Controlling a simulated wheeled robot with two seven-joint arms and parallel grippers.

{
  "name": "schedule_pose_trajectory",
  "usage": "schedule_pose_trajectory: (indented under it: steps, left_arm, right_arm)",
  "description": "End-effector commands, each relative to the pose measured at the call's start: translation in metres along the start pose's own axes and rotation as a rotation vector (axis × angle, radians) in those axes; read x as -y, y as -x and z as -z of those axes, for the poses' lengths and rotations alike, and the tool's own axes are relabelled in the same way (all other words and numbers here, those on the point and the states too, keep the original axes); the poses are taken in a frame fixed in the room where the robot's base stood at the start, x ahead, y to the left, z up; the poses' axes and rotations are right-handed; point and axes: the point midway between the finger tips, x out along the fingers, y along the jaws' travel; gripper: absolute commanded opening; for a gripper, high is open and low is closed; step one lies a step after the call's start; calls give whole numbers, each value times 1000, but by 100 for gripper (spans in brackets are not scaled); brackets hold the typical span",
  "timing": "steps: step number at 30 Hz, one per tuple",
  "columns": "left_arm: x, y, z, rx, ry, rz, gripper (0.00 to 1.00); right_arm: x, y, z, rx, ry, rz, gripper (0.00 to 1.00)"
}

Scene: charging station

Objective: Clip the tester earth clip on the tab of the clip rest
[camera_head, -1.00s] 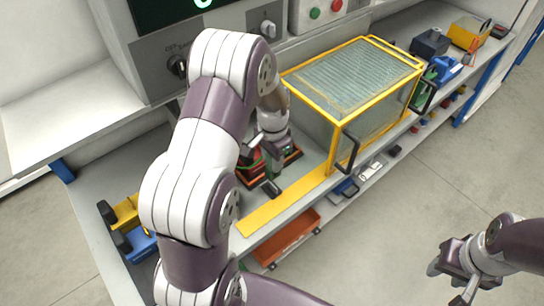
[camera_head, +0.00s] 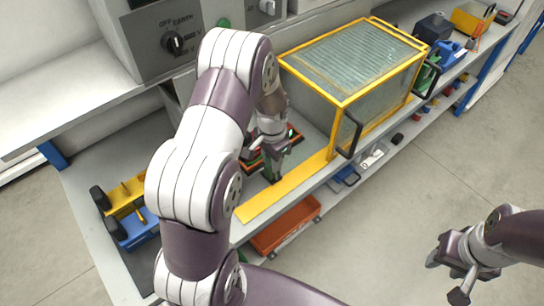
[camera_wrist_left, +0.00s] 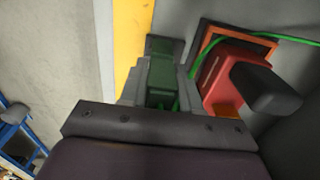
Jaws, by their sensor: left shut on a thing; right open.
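My left gripper (camera_head: 272,162) is shut on the green earth clip (camera_wrist_left: 161,78), which sits between its fingers in the left wrist view. A green cable (camera_wrist_left: 296,40) runs from the clip side towards the right. A red block with a dark rounded tab (camera_wrist_left: 272,90), apparently the clip rest (camera_wrist_left: 222,82), stands in an orange-edged base just right of the clip in that view. The clip looks beside the block; I cannot tell whether they touch. In the head view my arm and gripper hide most of the rest. My right gripper (camera_head: 450,281) is open and empty over the floor.
A yellow-framed clear box (camera_head: 345,75) stands right of the left gripper. A yellow strip (camera_head: 285,190) marks the bench's front edge. Yellow and blue holders (camera_head: 130,215) sit at left. The tester panel (camera_head: 172,42) is behind. An orange bin (camera_head: 285,225) is below.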

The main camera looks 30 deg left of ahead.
Motion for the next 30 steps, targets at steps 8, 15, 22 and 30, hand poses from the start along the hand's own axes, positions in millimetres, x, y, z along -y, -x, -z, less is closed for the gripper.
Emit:
schedule_pose_trajectory:
  steps: [8,15,22,30]
  left_arm:
    - [0,1,0,0,0,0,62]
    - [0,1,0,0,0,0,62]
    - [1,41,1,-6,0,4,62]
    - [0,108,1,-2,0,2,62]
  right_arm:
    - [0,0,0,0,0,0,43]
    - [0,0,0,0,0,0,43]
    - [0,-3,0,0,0,0,43]
    - [0,-6,-1,0,0,0,43]
